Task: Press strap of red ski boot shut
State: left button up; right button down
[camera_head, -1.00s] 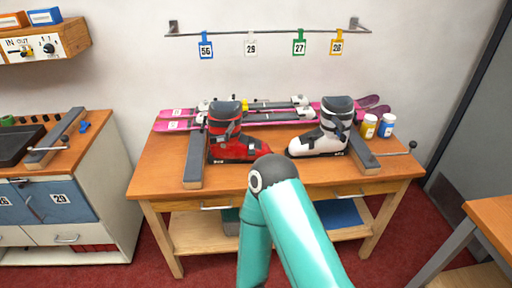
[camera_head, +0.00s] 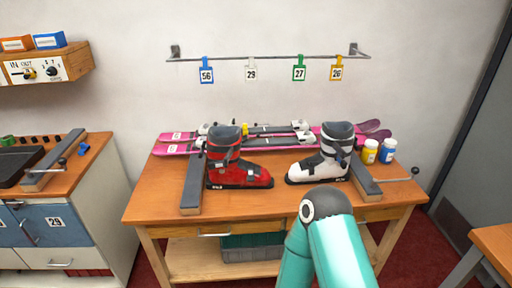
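The red ski boot (camera_head: 240,176) stands upright on the wooden bench (camera_head: 270,204), left of centre, with its toe to the right. Its cuff is dark grey, and a dark strap (camera_head: 222,152) shows on the cuff; I cannot tell how far it is shut. A white ski boot (camera_head: 322,166) stands to its right. A teal arm of mine rises from the bottom edge in front of the bench, right of the red boot and apart from it. Neither gripper shows in this view.
Pink skis (camera_head: 178,142) lie behind the boots. Grey-topped bars (camera_head: 191,186) flank the boots. A yellow jar (camera_head: 369,151) and a blue jar (camera_head: 387,151) stand at the back right. Numbered tags hang from a wall rail (camera_head: 270,59). The bench front is clear.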

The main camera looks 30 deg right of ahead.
aim_at(226, 158)
jog(key=z, duration=0.35)
jog(key=i, duration=0.85)
jog(key=z, duration=0.95)
jog(key=k, duration=1.05)
jog(key=z, duration=1)
jog(key=i, duration=0.95)
jog(key=u, duration=0.65)
jog(key=i, duration=0.5)
jog(key=u, duration=0.4)
